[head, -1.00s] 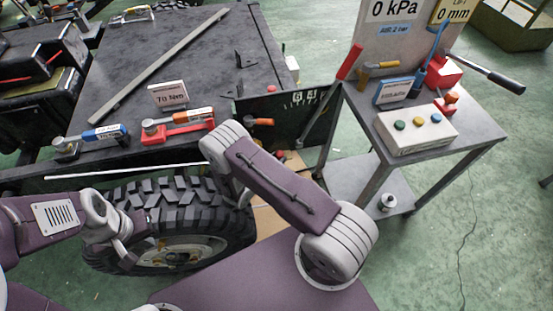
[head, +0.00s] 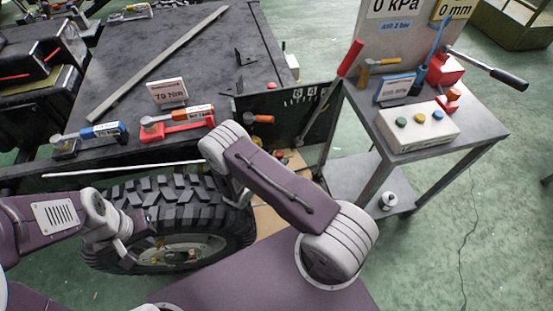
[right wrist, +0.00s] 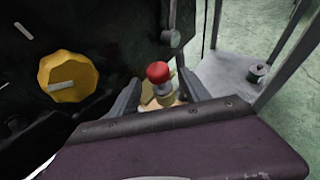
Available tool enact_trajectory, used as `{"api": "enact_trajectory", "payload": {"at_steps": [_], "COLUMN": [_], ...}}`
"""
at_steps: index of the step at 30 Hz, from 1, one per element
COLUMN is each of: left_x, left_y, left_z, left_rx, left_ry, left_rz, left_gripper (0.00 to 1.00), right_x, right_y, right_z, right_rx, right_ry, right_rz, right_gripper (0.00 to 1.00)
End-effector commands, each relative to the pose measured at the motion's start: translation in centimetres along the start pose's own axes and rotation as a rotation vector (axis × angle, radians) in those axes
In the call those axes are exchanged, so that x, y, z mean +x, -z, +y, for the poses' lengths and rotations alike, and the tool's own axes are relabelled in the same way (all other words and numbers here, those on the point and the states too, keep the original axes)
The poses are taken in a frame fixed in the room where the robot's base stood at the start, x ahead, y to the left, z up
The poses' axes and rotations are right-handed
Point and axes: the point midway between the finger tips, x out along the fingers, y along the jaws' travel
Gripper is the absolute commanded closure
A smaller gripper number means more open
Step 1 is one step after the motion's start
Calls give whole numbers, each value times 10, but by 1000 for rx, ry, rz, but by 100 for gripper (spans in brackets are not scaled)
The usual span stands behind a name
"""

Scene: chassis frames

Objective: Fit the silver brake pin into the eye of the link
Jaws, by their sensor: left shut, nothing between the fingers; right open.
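I cannot make out the silver brake pin or the link's eye in either view. My left gripper (head: 126,258) is shut and empty, pointing down in front of the black tyre (head: 170,208) in the head view. My right gripper (head: 240,202) points down just right of the tyre, its tips mostly hidden there. In the right wrist view its two grey fingers (right wrist: 157,97) are spread apart. A red-topped knob on a brass-coloured body (right wrist: 158,73) shows between them; nothing visibly grips it.
A dark bench (head: 190,65) holds blue and red torque wrenches and a 70 Nm sign (head: 168,92). A grey cart (head: 478,130) with a button box (head: 418,127) stands right. A yellow knob (right wrist: 68,77) is on a dark panel left of my right fingers. Green floor lies open at right.

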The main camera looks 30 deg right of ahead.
Motion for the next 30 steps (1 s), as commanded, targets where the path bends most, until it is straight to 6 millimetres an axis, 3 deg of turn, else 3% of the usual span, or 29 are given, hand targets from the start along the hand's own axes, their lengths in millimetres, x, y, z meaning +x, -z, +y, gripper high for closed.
{"api": "enact_trajectory", "payload": {"at_steps": [12, 17, 30], "left_x": [-9, -9, -9], "left_y": [1, 1, 1], "left_z": [0, 0, 0], "left_rx": [0, 0, 0], "left_ry": [0, 0, 0], "left_rz": [0, 0, 0], "left_gripper": [100, 100, 100], "right_x": [-80, -88, -88], "right_y": [-1, 0, 0], "right_z": [1, 0, 0], "right_rx": [0, 1, 1], "right_ry": [-4, 0, 0], "right_rz": [-1, -1, -1], "right_gripper": [45, 45, 45]}}
